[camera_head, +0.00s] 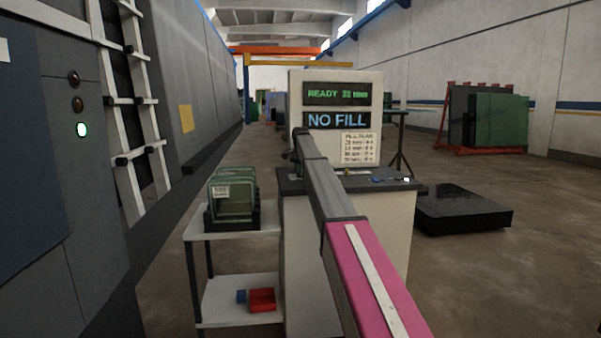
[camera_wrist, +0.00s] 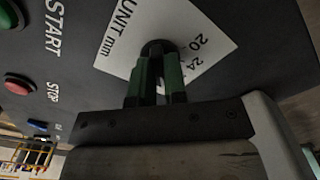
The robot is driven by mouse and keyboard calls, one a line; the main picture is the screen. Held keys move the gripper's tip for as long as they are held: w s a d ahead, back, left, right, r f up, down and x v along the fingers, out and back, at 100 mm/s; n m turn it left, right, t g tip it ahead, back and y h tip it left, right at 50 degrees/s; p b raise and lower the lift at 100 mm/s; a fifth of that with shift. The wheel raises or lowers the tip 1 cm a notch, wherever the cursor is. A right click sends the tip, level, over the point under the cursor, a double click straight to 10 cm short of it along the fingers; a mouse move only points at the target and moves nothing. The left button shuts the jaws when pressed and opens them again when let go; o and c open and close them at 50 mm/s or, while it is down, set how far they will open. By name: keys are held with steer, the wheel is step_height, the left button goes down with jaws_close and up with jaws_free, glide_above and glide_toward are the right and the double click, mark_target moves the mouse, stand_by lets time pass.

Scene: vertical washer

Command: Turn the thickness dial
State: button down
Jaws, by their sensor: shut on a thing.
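The thickness dial (camera_wrist: 157,46) is a dark round knob on a white scale plate (camera_wrist: 198,32) marked "UNIT mm", with 20 and 24 legible in the wrist view. My gripper (camera_wrist: 160,62) has green fingers closed on the dial, one on each side, and they hide part of it. Any pointer on the knob cannot be made out. In the head view, my arm covers the dial in front of the control console (camera_head: 348,225). The console's upper display (camera_head: 336,94) reads "READY" and a number in mm that looks like 22 or 32.
A lower display (camera_head: 337,121) reads "NO FILL" above a printed table. In the wrist view, a green START button (camera_wrist: 10,14) and a red STOP button (camera_wrist: 18,85) lie left of the dial. A trolley (camera_head: 232,236) with glass panes stands left of the console.

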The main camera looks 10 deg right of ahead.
steer(key=shift+n, duration=2.2)
steer(key=c, duration=1.2)
jaws_free()
steer(key=shift+o, duration=0.2)
steer(key=shift+r, duration=0.15)
step_height(320, 180, up, 11)
steer(key=shift+f, duration=0.2)
